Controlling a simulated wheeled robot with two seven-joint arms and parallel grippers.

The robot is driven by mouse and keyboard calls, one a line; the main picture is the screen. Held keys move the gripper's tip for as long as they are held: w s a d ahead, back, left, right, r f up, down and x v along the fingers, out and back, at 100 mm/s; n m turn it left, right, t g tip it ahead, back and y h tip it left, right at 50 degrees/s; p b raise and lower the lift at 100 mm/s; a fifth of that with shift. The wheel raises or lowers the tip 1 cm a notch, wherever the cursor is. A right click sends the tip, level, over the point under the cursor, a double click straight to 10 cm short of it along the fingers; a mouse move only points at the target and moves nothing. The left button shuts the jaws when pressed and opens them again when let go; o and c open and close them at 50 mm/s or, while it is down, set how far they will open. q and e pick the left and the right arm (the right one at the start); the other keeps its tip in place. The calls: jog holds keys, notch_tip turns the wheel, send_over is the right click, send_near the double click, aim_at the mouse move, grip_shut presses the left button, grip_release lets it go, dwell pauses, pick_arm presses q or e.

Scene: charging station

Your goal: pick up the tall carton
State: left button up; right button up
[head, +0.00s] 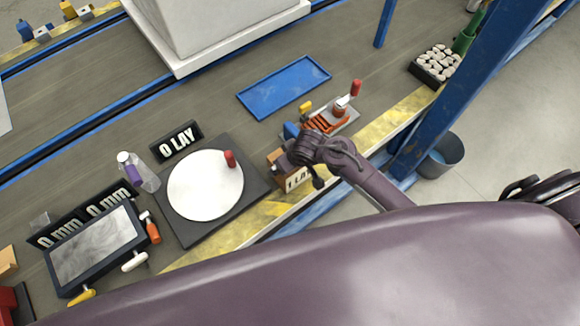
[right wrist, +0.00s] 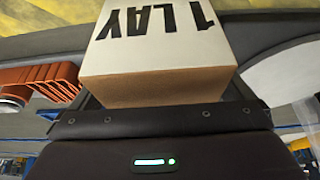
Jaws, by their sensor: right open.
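A carton with a brown face and a white face printed "1 LAY" (head: 297,181) stands at the table's front edge, right of the round white plate. My right gripper (head: 292,158) is at this carton and covers much of it in the head view. In the right wrist view the carton (right wrist: 155,55) fills the space straight ahead of the palm, with dark finger parts to either side. The right gripper is open; contact with the carton cannot be made out. My left gripper is not in view.
A round white plate (head: 205,185) with a red knob is left of the carton. An orange-and-red device (head: 328,122) stands just behind it. A blue tray (head: 284,86) lies farther back. A blue post (head: 440,90) rises at right.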

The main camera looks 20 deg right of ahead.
jog(key=shift+w+f, duration=0.15)
jog(key=shift+f, duration=0.15)
jog(key=c, duration=0.8)
jog(key=shift+r, duration=0.1)
jog(key=shift+c, duration=0.7)
jog(key=shift+r, duration=0.1)
